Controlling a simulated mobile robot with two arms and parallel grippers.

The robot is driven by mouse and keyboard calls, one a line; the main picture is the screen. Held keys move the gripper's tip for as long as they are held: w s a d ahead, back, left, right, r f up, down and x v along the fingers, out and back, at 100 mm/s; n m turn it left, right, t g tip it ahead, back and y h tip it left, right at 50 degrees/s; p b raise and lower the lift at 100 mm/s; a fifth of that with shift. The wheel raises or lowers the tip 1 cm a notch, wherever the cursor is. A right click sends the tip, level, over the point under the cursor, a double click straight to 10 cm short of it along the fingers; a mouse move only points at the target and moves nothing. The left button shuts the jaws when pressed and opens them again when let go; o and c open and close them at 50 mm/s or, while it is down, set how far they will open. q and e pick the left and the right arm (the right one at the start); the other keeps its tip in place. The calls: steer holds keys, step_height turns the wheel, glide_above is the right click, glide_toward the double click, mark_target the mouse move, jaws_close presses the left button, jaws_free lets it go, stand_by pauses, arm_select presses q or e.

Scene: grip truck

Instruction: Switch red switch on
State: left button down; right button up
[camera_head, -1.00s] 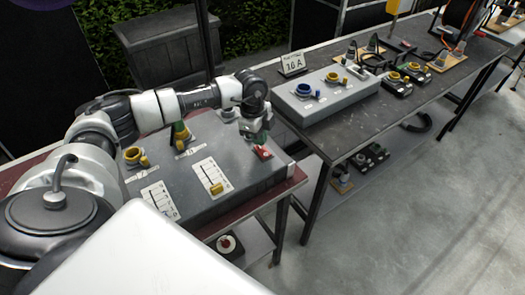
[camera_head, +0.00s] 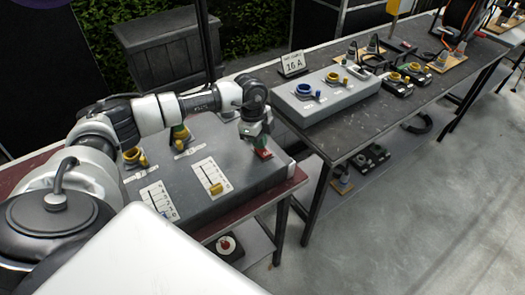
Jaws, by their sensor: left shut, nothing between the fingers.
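The red switch (camera_head: 264,154) is on the top of the grey control box (camera_head: 243,190), near its right end. My left arm reaches in from the left across the box. My left gripper (camera_head: 260,143) is shut and empty, with its fingertips right at the red switch; they seem to touch it, but I cannot be sure. The gripper hides part of the switch, and its exact position is too small to tell. My right gripper is not in view.
The box also carries yellow knobs (camera_head: 132,155) and a slider panel (camera_head: 212,178) with a yellow handle. A second table (camera_head: 345,138) to the right holds another grey box (camera_head: 325,103), a "16 A" sign (camera_head: 293,64) and connectors. Floor at the right is clear.

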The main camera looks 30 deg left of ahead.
arm_select(q)
steer(key=shift+r+p, duration=2.95)
steer(key=shift+r, duration=0.6)
steer(key=shift+f, duration=0.1)
